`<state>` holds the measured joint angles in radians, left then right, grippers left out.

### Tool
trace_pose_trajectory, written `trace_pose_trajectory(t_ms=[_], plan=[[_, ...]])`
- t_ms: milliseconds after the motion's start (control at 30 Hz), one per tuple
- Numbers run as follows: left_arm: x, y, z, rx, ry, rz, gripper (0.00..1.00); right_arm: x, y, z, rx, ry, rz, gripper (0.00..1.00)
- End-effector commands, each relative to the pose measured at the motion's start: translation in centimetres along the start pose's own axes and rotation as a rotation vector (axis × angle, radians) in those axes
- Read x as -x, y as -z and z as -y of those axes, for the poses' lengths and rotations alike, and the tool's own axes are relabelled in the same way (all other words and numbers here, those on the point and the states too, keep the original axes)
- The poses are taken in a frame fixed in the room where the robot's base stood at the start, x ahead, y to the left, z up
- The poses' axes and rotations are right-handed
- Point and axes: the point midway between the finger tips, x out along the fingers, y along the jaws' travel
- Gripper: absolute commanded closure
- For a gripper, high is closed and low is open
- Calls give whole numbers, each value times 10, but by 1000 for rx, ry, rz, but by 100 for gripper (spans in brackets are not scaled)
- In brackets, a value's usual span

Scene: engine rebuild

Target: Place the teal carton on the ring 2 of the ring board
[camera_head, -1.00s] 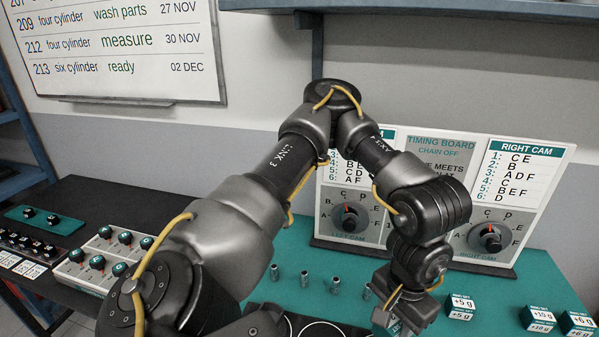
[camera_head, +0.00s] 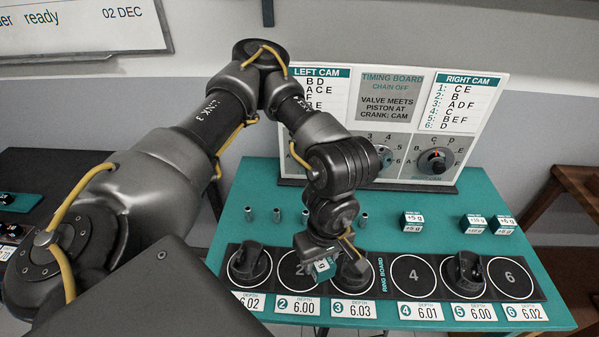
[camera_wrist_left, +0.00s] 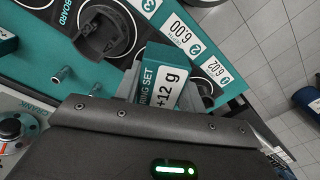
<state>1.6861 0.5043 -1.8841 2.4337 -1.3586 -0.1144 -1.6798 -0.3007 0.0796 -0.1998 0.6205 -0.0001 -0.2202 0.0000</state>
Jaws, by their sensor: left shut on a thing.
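The teal carton (camera_head: 323,268) is in my left gripper (camera_head: 322,256), between ring 2 and ring 3 of the ring board (camera_head: 385,291) in the head view. In the left wrist view the carton (camera_wrist_left: 163,84) shows a white label reading +12 g, and my left gripper (camera_wrist_left: 150,98) is shut on it. Ring 2 (camera_head: 299,272) looks empty, its right part hidden by the gripper and carton. I cannot tell the carton's exact height above the board. My right gripper is not in view.
Dark parts stand on ring 1 (camera_head: 249,262), ring 3 (camera_head: 352,270) and ring 5 (camera_head: 464,270). Ring 4 (camera_head: 412,276) and ring 6 (camera_head: 510,278) are empty. Small metal pins, a +5 g carton (camera_head: 412,222) and other cartons (camera_head: 475,225) stand behind the board. The timing board (camera_head: 390,125) stands at the back.

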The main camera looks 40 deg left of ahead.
Motion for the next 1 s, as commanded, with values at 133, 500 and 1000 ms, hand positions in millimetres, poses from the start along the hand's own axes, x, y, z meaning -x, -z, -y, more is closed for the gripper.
trace_pose_trajectory(t_ms=[133, 500, 1000], plan=[[4, -14, 12, 377, 3, 6, 87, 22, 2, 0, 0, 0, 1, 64], [4, -35, 28, 1008, 1, 33, 87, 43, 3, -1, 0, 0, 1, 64], [-21, -10, 23, 1099, -3, 39, 87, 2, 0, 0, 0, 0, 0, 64]])
